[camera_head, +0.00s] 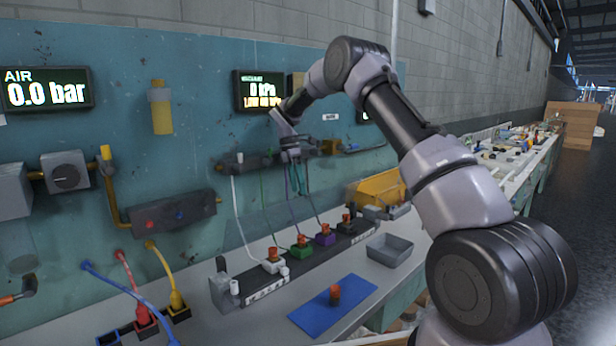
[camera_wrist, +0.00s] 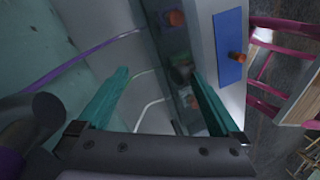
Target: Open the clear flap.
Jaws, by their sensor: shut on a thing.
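My gripper (camera_head: 298,186) is in front of the teal wall panel, just below the dark wall-mounted manifold (camera_head: 262,160) and above the bench. In the wrist view its two teal fingers (camera_wrist: 160,72) stand well apart, on either side of something see-through. The clear flap is hard to make out; its outline and hinge cannot be told. I take the see-through thing between the fingers to be the flap. The dark rail (camera_head: 300,258) with white, green, purple and black blocks lies below, and also shows in the wrist view (camera_wrist: 168,50).
A blue mat (camera_head: 318,318) with an orange-capped piece (camera_head: 335,294) lies on the bench. A grey tray (camera_head: 389,249) and a yellow bin (camera_head: 378,190) stand to the right. Thin tubes (camera_head: 238,215) run between manifold and rail. The AIR display (camera_head: 45,90) reads 0.0 bar.

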